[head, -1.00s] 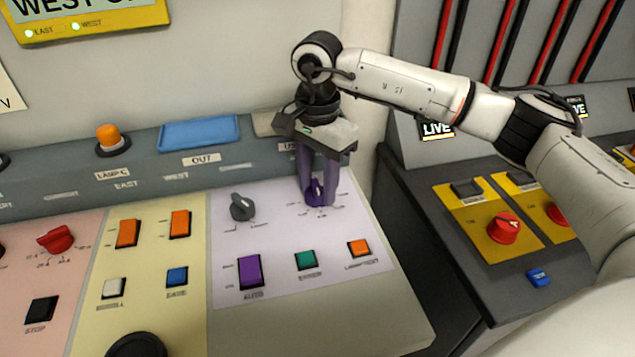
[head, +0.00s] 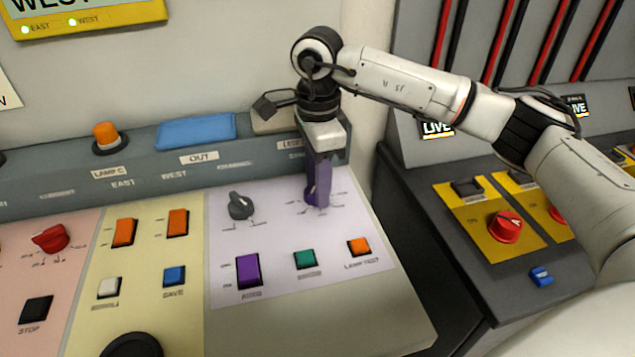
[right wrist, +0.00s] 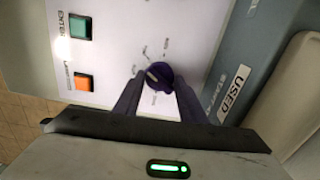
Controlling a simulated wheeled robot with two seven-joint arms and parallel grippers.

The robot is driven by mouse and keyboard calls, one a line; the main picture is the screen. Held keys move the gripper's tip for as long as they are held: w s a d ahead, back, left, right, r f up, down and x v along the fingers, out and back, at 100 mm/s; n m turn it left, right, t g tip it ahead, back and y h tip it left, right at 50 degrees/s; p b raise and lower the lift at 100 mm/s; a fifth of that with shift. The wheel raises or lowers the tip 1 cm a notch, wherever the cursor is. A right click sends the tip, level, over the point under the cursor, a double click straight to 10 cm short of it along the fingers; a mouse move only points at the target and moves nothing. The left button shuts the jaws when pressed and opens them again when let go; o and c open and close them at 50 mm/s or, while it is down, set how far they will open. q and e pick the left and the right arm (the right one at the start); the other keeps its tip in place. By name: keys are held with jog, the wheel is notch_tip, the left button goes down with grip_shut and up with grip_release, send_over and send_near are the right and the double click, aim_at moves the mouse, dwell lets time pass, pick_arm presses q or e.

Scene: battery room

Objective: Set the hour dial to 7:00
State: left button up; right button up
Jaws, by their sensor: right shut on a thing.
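The hour dial is a purple knob (head: 312,193) on the lilac panel section at the right end of the console, with small printed marks around it. My right gripper (head: 318,196) reaches down from above and is shut on this knob, its fingers partly hiding it in the head view. In the right wrist view the purple knob (right wrist: 158,76) sits between the two fingertips, and a pale pointer line shows on it. The printed marks are too small to read. My left gripper is not in view.
A grey knob (head: 240,206) stands left of the dial. A purple rocker switch (head: 249,271), a green button (head: 305,259) and an orange button (head: 358,247) lie below. A blue tray (head: 196,131) lies on the ledge. A second console (head: 440,175) stands to the right.

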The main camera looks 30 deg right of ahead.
jog(key=shift+s+a+m, duration=0.15)
jog(key=shift+m, duration=1.05)
jog(key=o, duration=1)
jog(key=shift+r, duration=0.1)
notch_tip(320, 180, up, 10)
jog(key=shift+b, duration=0.35)
